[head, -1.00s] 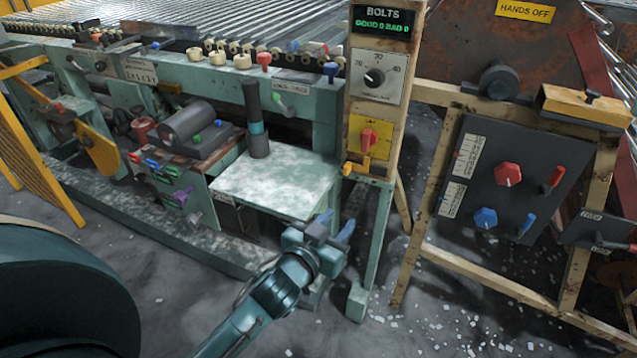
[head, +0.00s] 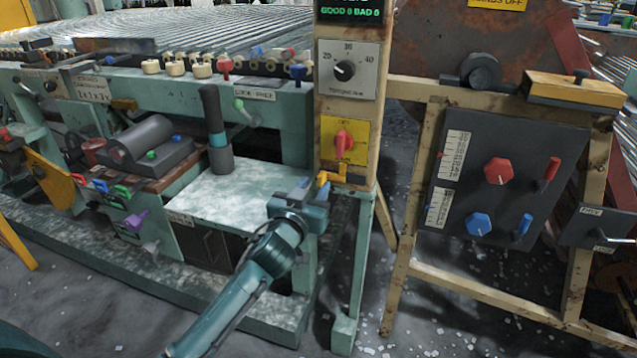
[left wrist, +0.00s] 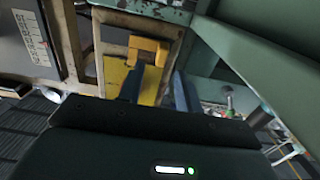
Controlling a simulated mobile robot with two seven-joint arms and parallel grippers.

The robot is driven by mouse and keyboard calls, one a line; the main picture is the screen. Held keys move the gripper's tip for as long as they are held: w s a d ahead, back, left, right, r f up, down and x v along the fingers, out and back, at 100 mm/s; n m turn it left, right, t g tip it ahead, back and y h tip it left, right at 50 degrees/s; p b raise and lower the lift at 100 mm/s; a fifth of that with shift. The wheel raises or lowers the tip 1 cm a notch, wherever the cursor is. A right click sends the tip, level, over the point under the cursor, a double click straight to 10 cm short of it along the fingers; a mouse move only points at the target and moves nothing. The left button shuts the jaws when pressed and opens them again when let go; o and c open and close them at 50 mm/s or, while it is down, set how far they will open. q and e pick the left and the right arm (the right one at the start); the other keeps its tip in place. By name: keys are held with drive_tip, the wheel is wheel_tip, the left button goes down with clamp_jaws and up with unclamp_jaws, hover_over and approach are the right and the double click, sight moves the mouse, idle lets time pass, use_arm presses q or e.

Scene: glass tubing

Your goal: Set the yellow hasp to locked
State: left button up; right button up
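The yellow hasp (head: 322,180) is a small yellow piece low on the cream post, below the red knob (head: 343,143) on its yellow plate. In the left wrist view the hasp (left wrist: 148,48) shows as a yellow block ahead of the fingers, with a yellow part reaching down between them. My left gripper (head: 310,187) is at the hasp, its blue fingers apart. In the left wrist view the gripper (left wrist: 157,90) has one finger on each side of the yellow part; whether they touch it I cannot tell. My right gripper is out of view.
The cream post (head: 325,100) carries a dial panel (head: 347,72) above the hasp. A pale tabletop (head: 215,195) with a dark upright cylinder (head: 215,130) lies to the left. A dark panel (head: 505,180) with red and blue knobs stands to the right.

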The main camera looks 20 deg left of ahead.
sight(319, 179)
use_arm(q)
drive_tip(key=shift+w+b, duration=0.3)
drive_tip(key=shift+w, duration=1.65)
drive_tip(key=shift+c, duration=0.4)
clamp_jaws()
